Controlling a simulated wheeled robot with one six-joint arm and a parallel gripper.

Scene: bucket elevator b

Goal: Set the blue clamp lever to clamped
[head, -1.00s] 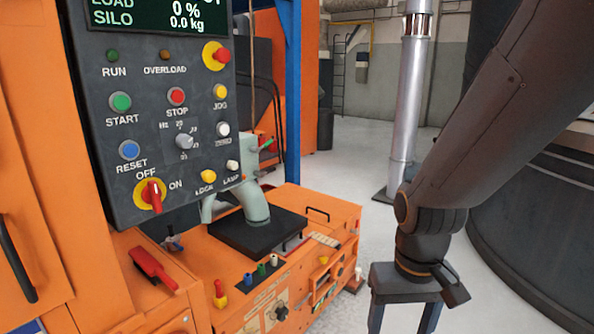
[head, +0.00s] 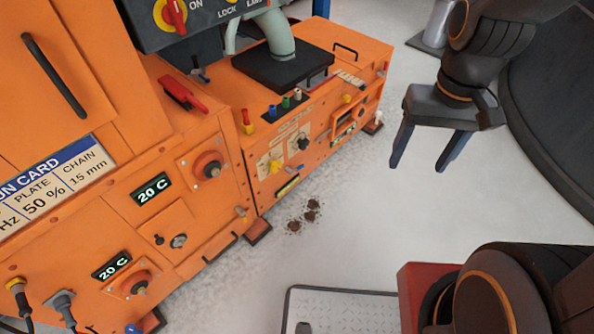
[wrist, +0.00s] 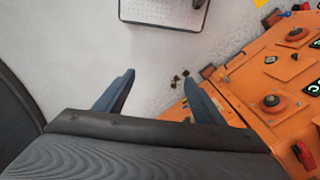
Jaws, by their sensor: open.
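My gripper (head: 424,158) is open and empty, pointing down over the bare floor to the right of the orange machine. In the wrist view its two blue fingers (wrist: 160,80) stand apart with only floor between them. A small blue part (head: 132,328) shows at the bottom edge of the head view, low on the orange machine (head: 118,215). A small blue part also shows at the upper right of the wrist view (wrist: 285,14). I cannot tell whether either is the clamp lever, or its position. My gripper is well apart from the machine.
A red lever (head: 182,93) sits on the machine's ledge. Red-orange knobs (head: 208,165) and cable plugs (head: 62,303) stick out from its front. Brown debris (head: 311,210) lies on the floor. A framed metal plate (head: 340,312) lies at the bottom.

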